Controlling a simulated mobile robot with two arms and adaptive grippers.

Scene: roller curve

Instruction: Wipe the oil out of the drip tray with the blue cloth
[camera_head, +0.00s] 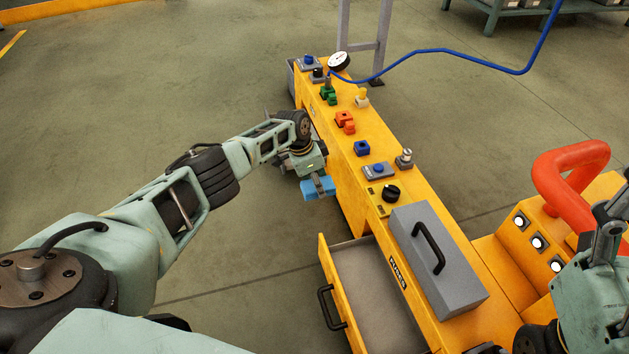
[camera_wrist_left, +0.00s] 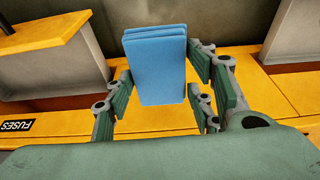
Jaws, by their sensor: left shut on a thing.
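My left gripper (camera_head: 318,186) is shut on the folded blue cloth (camera_head: 318,190) and holds it in the air beside the yellow bench's left side. In the left wrist view the cloth (camera_wrist_left: 156,65) stands out between the fingers (camera_wrist_left: 160,95). A grey open-topped container (camera_head: 291,80), possibly the drip tray, shows partly at the bench's far end. Its inside is hidden and I see no oil. My right gripper (camera_head: 609,235) is at the right edge, close to a thick red-orange handle (camera_head: 573,165); its jaws are not clear.
The yellow bench (camera_head: 352,190) carries knobs, coloured blocks, a gauge (camera_head: 339,61) and a grey lidded box (camera_head: 436,262). An open drawer (camera_head: 372,290) juts out from its left side. A blue hose (camera_head: 470,58) crosses above. The floor left of the bench is clear.

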